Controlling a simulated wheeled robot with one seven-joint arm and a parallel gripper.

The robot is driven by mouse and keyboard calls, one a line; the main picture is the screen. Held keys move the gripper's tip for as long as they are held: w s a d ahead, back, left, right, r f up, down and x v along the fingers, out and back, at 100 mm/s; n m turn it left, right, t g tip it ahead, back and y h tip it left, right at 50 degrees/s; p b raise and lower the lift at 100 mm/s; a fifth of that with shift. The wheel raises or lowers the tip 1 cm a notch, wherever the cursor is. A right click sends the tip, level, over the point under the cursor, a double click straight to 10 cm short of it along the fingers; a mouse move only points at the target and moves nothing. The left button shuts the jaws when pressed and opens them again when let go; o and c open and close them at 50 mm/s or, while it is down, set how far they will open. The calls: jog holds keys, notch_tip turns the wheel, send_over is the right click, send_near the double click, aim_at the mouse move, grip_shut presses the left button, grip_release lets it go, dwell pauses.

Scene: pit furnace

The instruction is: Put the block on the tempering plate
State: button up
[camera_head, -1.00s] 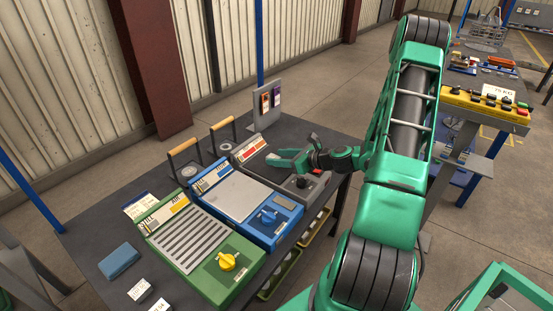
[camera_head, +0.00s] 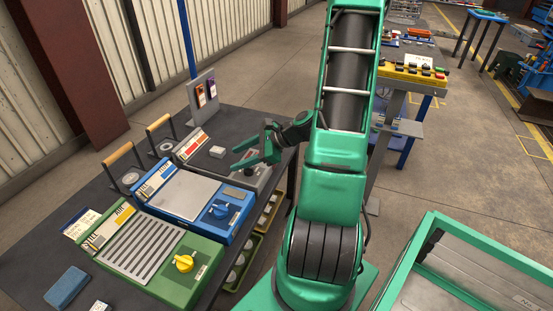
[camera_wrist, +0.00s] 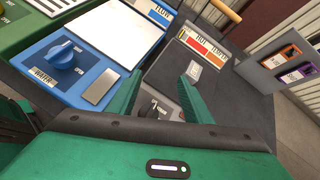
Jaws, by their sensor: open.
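A small pale grey block (camera_head: 217,152) lies flat on the dark top of the rear unit, which has a red and yellow label (camera_head: 191,144); I take this top for the tempering plate (camera_head: 200,158). The block also shows in the wrist view (camera_wrist: 194,72), just beyond the fingertips. My gripper (camera_head: 239,153) is open and empty, to the right of the block and apart from it, above the unit's grey knob panel. In the wrist view its two green fingers (camera_wrist: 161,82) stand wide apart with the knob (camera_wrist: 149,112) between them.
A blue unit (camera_head: 186,196) with a pale plate and a green slatted unit (camera_head: 146,246) stand nearer. A blue slab (camera_head: 66,286) lies at the front left. Two wooden-handled stands (camera_head: 121,156) and a sign board (camera_head: 202,98) rise along the back.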

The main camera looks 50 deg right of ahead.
jog(key=s+a+r+n+g+h, duration=0.2)
jog(key=s+r+n+g, duration=0.2)
jog(key=s+r+n, duration=0.3)
jog(key=s+a+r+n+g+h, duration=0.2)
jog(key=s+r+n+g, duration=0.3)
jog(key=s+n, duration=0.7)
jog(key=s+r+h, duration=0.1)
jog(key=s+r, duration=0.1)
jog(key=s, duration=0.3)
jog(key=shift+a+r+n+h, duration=0.15)
jog(key=shift+a+n+h, duration=0.15)
jog(key=shift+a, duration=0.1)
jog(key=shift+g, duration=0.3)
